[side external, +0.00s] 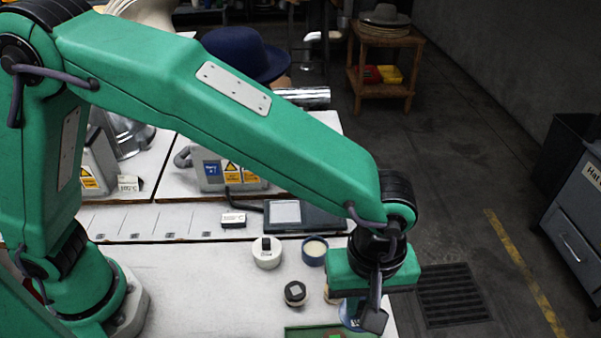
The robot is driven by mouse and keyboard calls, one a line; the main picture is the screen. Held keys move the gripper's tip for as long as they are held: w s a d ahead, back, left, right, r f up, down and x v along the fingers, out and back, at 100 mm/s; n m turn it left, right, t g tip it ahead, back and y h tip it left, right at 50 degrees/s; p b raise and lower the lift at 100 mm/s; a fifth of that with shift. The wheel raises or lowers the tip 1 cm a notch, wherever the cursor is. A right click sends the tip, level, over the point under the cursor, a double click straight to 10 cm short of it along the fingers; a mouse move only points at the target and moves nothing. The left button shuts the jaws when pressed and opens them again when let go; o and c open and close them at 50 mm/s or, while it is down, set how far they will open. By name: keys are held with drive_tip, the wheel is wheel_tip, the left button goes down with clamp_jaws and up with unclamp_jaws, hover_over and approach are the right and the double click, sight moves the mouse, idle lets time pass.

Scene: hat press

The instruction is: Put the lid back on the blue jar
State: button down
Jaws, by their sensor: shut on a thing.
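The blue jar (315,251) stands open on the white table, with pale cream-coloured contents showing at its top. My gripper (360,316) is in front of the jar and to its right, near the table's right edge. It is shut on a blue-and-pale piece (347,322), which looks like the lid. My green gripper body and dark finger hide much of this piece, and I cannot tell its height above the table.
A white jar (267,252) with a dark knob stands left of the blue jar. A small dark round pot (295,293) and a green tray (302,333) are nearer. A dark scale (303,216) and a small white label block (233,220) lie behind.

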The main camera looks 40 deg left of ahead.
idle(0.4)
drive_tip(key=shift+w+a, duration=0.45)
drive_tip(key=w+a+n, duration=0.3)
drive_tip(key=w+a, duration=0.1)
drive_tip(key=a, duration=0.4)
drive_tip(key=w+a+n, duration=0.3)
drive_tip(key=w+a, duration=0.2)
drive_tip(key=a, duration=0.3)
drive_tip(key=shift+w+f, duration=0.15)
drive_tip(key=shift+f, duration=0.2)
drive_tip(key=shift+f, duration=0.1)
drive_tip(key=shift+f, duration=3.05)
drive_tip(key=shift+f, duration=0.2)
